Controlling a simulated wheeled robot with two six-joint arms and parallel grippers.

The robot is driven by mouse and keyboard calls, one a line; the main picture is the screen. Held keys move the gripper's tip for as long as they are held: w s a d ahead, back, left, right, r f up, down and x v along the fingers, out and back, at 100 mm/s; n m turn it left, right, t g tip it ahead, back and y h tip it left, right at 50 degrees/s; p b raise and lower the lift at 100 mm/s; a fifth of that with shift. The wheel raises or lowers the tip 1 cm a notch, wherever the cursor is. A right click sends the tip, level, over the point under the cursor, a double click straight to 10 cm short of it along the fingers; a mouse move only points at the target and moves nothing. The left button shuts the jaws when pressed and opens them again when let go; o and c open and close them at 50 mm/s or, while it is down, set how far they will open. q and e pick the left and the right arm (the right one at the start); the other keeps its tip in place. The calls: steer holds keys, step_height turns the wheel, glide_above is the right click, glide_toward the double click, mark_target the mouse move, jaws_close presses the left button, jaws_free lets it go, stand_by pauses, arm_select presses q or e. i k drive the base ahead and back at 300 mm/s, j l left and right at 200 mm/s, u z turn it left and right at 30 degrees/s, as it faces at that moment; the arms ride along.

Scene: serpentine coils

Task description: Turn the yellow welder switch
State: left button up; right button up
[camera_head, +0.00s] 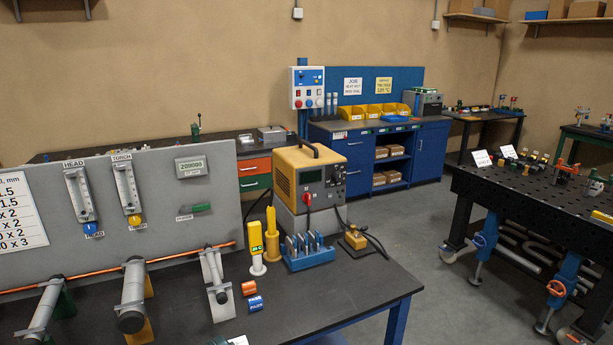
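The yellow welder (296,168) stands at the far right end of the near workbench, on a grey base. It has a dark carrying handle on top and a small display (311,176) on its front. A red knob (307,197) sits below the display, with a dark stem or pointer hanging under it. Several small dark knobs or sockets (338,174) are at the right of the front. They are too small to tell which one is the switch or how it is set. Neither of my grippers shows in this view.
A yellow handheld device (256,245), a blue rack (308,257) and a yellow pedal-like box (355,239) with a cable stand before the welder. A grey panel (160,190) and a copper tube (190,254) are at the left.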

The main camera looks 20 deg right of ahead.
mark_target(306, 197)
steer(key=l+z, duration=0.75)
steer(key=k+j, duration=0.05)
